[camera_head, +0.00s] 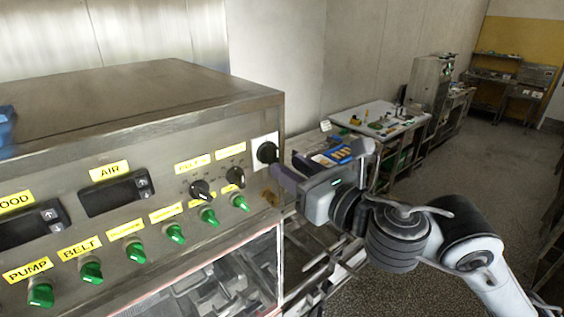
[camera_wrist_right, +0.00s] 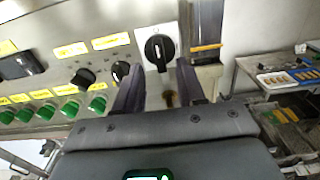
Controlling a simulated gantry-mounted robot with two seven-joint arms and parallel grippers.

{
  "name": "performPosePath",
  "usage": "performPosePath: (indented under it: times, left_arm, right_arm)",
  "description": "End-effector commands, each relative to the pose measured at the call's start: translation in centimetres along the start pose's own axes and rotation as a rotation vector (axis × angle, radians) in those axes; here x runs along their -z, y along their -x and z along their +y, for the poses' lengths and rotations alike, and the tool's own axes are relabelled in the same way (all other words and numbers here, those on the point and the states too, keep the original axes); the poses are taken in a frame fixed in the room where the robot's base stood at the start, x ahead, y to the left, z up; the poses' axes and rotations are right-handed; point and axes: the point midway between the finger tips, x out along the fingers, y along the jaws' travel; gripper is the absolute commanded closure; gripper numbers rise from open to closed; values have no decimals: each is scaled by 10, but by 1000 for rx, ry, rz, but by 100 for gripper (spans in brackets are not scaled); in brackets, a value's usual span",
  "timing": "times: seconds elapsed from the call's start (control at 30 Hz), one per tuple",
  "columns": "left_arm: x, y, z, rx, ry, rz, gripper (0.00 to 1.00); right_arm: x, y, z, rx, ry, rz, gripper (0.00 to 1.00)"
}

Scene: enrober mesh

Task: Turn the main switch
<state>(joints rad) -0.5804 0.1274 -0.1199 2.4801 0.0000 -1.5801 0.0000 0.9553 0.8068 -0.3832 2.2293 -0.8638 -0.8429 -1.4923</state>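The main switch appears to be the black rotary knob (camera_head: 267,152) on a white plate at the right end of the steel machine's front panel. In the right wrist view the knob (camera_wrist_right: 159,48) shows a white mark and its grip stands nearly upright. My right gripper (camera_head: 281,172) is just in front of the panel, by the switch. In the wrist view its two dark fingers (camera_wrist_right: 159,68) are apart with nothing between them, and the knob shows just past their tips. I cannot tell whether a finger touches it. My left gripper is not in view.
Green knobs (camera_head: 175,233) and two smaller black knobs (camera_head: 200,189) sit on the panel left of the switch. Displays (camera_head: 115,194) are further left. A white table (camera_head: 372,113) with small items stands behind my right arm. Open floor lies to the right.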

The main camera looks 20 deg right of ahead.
Motion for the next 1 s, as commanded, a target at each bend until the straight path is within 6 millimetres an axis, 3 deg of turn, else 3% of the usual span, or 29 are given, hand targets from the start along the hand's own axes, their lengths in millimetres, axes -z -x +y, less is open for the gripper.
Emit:
performPosePath:
  times: [0.3, 0.67, 0.9, 1.0]
  left_arm:
    - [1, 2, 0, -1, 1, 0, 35]
    - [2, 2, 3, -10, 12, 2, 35]
    - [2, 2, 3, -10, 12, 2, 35]
    - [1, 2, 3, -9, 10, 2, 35]
  right_arm:
    - [0, -30, 0, 0, -2, 1, 61]
    - [0, -33, 0, 0, 1, 0, 61]
    - [0, -33, 0, 0, 1, 0, 97]
    - [0, -33, 0, 0, 1, 0, 100]
